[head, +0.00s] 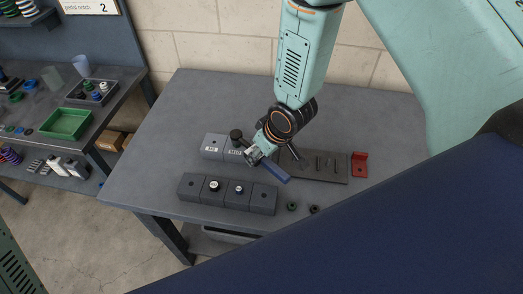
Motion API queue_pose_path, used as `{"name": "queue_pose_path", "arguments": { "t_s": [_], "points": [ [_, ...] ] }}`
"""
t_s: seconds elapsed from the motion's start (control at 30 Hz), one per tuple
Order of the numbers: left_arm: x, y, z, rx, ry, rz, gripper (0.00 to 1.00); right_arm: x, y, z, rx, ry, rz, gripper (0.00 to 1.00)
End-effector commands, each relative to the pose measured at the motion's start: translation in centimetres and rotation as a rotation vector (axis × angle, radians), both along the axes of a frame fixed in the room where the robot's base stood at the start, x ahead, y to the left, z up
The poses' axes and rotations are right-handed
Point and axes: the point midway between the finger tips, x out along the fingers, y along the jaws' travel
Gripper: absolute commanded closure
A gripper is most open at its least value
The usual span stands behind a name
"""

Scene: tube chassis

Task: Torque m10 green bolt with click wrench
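One of my arms reaches down from the upper right, and I take it as my right. Its gripper (254,157) is low over the middle of the table, at the labelled grey blocks. A blue bar (276,173) sticks out beside it to the lower right; it may be the wrench handle. I cannot tell whether the fingers hold it. A black round-headed piece (236,135) stands just left of the gripper. Two small dark green round parts (291,206) lie at the front right; I cannot tell whether either is the bolt. My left gripper is not in view.
A dark block row (265,198) with two round-topped fittings lies in front. Light grey blocks (213,146) with labels and a slotted plate (330,166) lie behind. A red bracket (360,162) stands right. The table's left part (160,150) is clear. A side bench holds a green tray (66,123).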

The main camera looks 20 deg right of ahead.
Motion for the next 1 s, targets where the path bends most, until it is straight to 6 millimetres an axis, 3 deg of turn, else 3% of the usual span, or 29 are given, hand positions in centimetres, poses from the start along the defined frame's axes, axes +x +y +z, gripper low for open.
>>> {"name": "queue_pose_path", "arguments": {
  "t_s": [0.4,1.0],
  "points": [
    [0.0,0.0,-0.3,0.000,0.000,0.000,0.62,0.0,0.0,-0.5,0.000,0.000,0.000,1.00],
    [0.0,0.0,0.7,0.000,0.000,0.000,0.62,0.1,0.0,0.4,0.000,-0.001,0.000,1.00]
  ]
}}
